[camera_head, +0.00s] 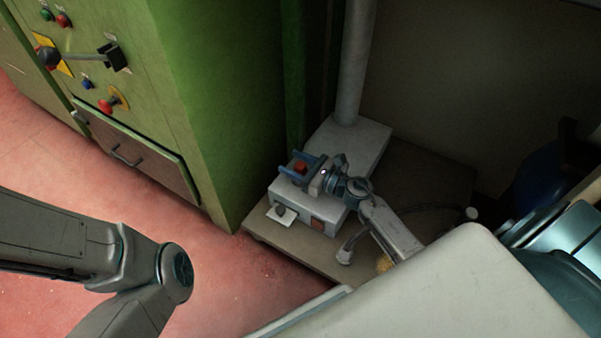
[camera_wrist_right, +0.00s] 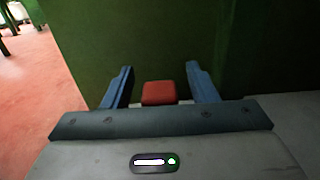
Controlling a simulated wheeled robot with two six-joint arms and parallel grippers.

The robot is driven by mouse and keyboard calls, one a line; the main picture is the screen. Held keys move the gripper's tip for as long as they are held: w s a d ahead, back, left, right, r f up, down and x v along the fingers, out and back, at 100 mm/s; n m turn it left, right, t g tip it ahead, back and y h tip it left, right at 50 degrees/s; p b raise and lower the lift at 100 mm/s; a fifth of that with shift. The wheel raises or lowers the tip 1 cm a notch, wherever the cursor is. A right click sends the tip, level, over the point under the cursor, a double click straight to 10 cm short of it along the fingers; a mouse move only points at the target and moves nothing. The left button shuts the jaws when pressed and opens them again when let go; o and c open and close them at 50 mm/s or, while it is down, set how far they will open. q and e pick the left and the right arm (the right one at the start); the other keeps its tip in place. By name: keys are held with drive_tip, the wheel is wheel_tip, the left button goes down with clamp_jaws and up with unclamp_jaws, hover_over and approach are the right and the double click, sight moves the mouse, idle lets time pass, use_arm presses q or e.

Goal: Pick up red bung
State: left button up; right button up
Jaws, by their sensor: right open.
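The red bung (camera_head: 300,167) is a small red block at the top of a pale grey box (camera_head: 296,204). My right gripper (camera_head: 289,162) is open, with its two blue fingers on either side of the bung. In the right wrist view, the bung (camera_wrist_right: 159,93) sits between the open fingers of the right gripper (camera_wrist_right: 159,69), with a gap on each side. The bung's lower part and what it rests on are mostly hidden there. My left arm shows at the left of the head view, but its gripper is out of the picture.
A green cabinet (camera_head: 215,100) with buttons and a lever stands close on the left. A small white plate with a grey knob (camera_head: 281,211) is beside the box. A grey post (camera_head: 356,65) rises behind. A brownish platform (camera_head: 420,178) lies under the box; reddish floor (camera_head: 225,290) is open at left.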

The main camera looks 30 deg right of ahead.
drive_tip(key=shift+c, duration=0.2)
drive_tip(key=c, duration=1)
drive_tip(key=shift+c, duration=0.2)
